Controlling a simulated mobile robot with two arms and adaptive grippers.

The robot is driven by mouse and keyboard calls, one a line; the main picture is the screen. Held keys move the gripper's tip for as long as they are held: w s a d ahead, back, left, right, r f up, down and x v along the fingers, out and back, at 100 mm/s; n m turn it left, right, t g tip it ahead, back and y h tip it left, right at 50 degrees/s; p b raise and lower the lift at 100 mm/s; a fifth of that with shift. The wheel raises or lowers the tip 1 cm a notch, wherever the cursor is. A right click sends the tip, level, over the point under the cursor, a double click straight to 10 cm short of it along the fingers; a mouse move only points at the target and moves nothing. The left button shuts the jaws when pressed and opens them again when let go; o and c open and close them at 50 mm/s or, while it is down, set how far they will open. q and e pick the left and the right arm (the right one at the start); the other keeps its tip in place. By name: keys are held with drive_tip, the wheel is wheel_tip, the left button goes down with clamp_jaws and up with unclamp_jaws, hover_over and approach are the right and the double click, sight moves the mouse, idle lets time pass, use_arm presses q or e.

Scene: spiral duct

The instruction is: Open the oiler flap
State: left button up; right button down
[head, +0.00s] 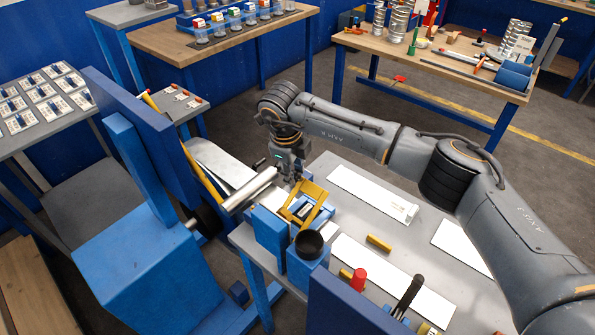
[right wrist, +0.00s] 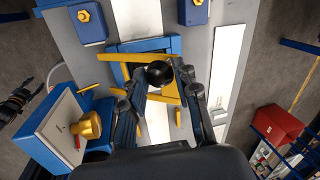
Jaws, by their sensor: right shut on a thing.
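The oiler flap looks like a yellow frame (head: 305,203) on a blue mount at the left end of the grey bench. It appears tilted in the head view. Its yellow bar also shows in the right wrist view (right wrist: 125,57). My right gripper (head: 297,181) reaches down to the flap's far edge. In the right wrist view its fingers (right wrist: 160,82) are closed around a round black knob (right wrist: 159,73) above the yellow frame. The fingers hide part of the frame. No left arm shows in the head view; a dark gripper-like shape (right wrist: 20,105) stands at the left edge of the wrist view.
A silver cylinder (head: 250,190) lies just left of the flap. White strips (head: 372,193) lie flat on the bench. A red box (right wrist: 275,125) is at the wrist view's right.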

drive_tip(key=shift+s+a+f, duration=0.5)
drive_tip(key=shift+s+f, duration=0.1)
drive_tip(key=c, duration=1)
unclamp_jaws()
drive_tip(key=shift+a, duration=0.1)
drive_tip(key=shift+a+r, duration=0.1)
drive_tip(key=shift+r, duration=0.05)
drive_tip(key=shift+w, duration=0.1)
drive_tip(key=shift+w+d+r, duration=0.1)
drive_tip(key=shift+d, duration=0.1)
drive_tip(key=shift+r, duration=0.1)
drive_tip(key=shift+r, duration=0.35)
drive_tip(key=v, duration=1.1)
drive_tip(key=shift+a, duration=0.1)
